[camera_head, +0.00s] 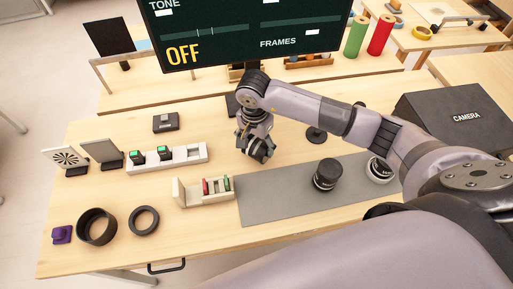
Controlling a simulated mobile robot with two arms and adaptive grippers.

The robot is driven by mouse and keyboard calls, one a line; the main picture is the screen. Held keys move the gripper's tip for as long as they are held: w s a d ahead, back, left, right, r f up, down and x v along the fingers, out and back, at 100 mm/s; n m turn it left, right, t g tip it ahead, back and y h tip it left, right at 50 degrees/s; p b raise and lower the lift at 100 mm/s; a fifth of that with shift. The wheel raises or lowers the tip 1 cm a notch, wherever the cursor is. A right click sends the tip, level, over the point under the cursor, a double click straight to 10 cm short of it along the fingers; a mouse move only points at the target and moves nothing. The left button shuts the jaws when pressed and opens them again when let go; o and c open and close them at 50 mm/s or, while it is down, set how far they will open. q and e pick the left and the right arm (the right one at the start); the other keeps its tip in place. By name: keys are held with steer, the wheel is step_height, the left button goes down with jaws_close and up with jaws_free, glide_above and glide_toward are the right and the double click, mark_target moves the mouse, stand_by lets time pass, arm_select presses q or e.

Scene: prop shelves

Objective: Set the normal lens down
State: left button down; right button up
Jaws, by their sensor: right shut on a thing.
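My right gripper (256,138) hangs over the table's middle, behind the grey mat, pointing down. It is shut on a small dark round thing (262,153), which looks like the normal lens; the fingers hide much of it. I cannot tell whether it touches the table. A black lens (327,175) stands upright on the grey mat (275,198). Another lens with a pale ring (379,171) is at the mat's right end, partly hidden by my right arm. My left gripper is not in view.
A white holder (193,155) with green-topped pieces and a pale rack (192,195) with coloured discs stand left of the gripper. Black rings (97,226) lie front left. A black camera box (455,117) is at the right. The mat's left part is bare.

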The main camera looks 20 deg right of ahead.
mark_target(256, 151)
step_height(256, 151, down, 4)
steer(key=shift+r+p, duration=0.25)
steer(key=shift+p, duration=0.05)
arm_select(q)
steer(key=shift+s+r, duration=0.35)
arm_select(e)
steer(key=shift+f, duration=0.15)
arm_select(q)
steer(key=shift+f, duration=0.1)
arm_select(e)
steer(key=shift+f+b, duration=0.2)
steer(key=shift+b, duration=0.1)
steer(key=o, duration=1.7)
steer(key=shift+c, duration=0.2)
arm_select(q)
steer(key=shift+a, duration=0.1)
arm_select(e)
steer(key=shift+r, duration=0.2)
